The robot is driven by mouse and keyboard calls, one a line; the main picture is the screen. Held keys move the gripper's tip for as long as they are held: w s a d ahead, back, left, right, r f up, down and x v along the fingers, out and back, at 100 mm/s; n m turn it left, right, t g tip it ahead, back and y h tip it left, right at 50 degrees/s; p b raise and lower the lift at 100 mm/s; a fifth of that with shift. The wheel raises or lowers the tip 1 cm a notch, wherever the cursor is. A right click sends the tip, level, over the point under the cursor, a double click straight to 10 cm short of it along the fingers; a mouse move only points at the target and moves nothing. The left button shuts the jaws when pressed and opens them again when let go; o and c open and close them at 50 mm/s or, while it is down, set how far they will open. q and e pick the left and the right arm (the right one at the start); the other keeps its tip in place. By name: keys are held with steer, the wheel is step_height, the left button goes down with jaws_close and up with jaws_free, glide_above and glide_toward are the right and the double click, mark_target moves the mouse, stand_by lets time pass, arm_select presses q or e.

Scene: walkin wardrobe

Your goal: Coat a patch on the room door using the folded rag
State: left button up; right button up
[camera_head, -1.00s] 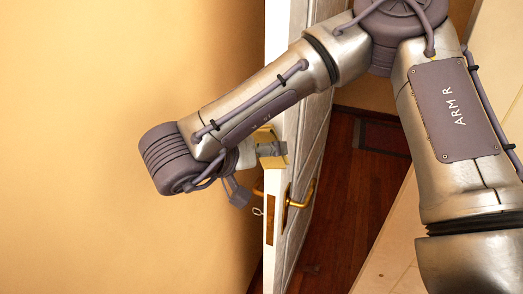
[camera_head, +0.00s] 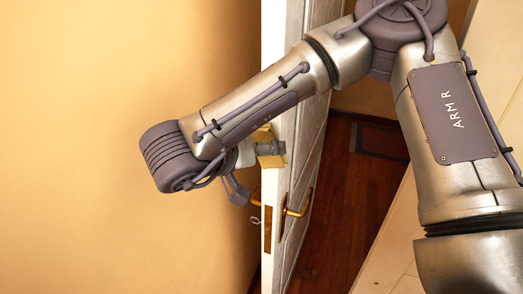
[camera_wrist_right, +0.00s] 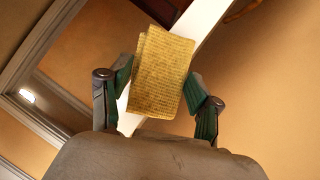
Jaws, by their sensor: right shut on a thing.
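The folded rag (camera_wrist_right: 162,75) is yellow and textured. In the right wrist view it sits between the green-padded fingers of my right gripper (camera_wrist_right: 160,95), which is shut on it. In the head view the rag (camera_head: 264,135) and my right gripper (camera_head: 270,148) are at the white room door (camera_head: 305,130), near its edge and above the brass handle (camera_head: 297,207). The wrist view shows the white door edge (camera_wrist_right: 196,25) behind the rag. I cannot tell whether the rag touches the door. My left gripper is out of view.
A plain tan wall (camera_head: 90,80) fills the left side. The door stands ajar, with a key (camera_head: 255,221) at its edge. Beyond it is a dark wooden floor (camera_head: 345,220) with a dark mat (camera_head: 382,140).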

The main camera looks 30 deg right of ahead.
mark_target(263, 162)
step_height(263, 162, up, 8)
steer(key=p, duration=0.6)
stand_by(0.4)
steer(key=shift+w+f+b, duration=0.1)
steer(key=shift+f+b, duration=3.55)
steer(key=shift+f, duration=1.9)
steer(key=shift+s+a+r, duration=0.1)
steer(key=shift+s+a, duration=0.25)
steer(key=shift+s+a+p, duration=0.2)
steer(key=shift+s+a, duration=0.6)
steer(key=shift+a, duration=0.2)
steer(key=shift+s+a+p, duration=0.15)
steer(key=shift+s+a, duration=0.6)
steer(key=shift+a, duration=0.2)
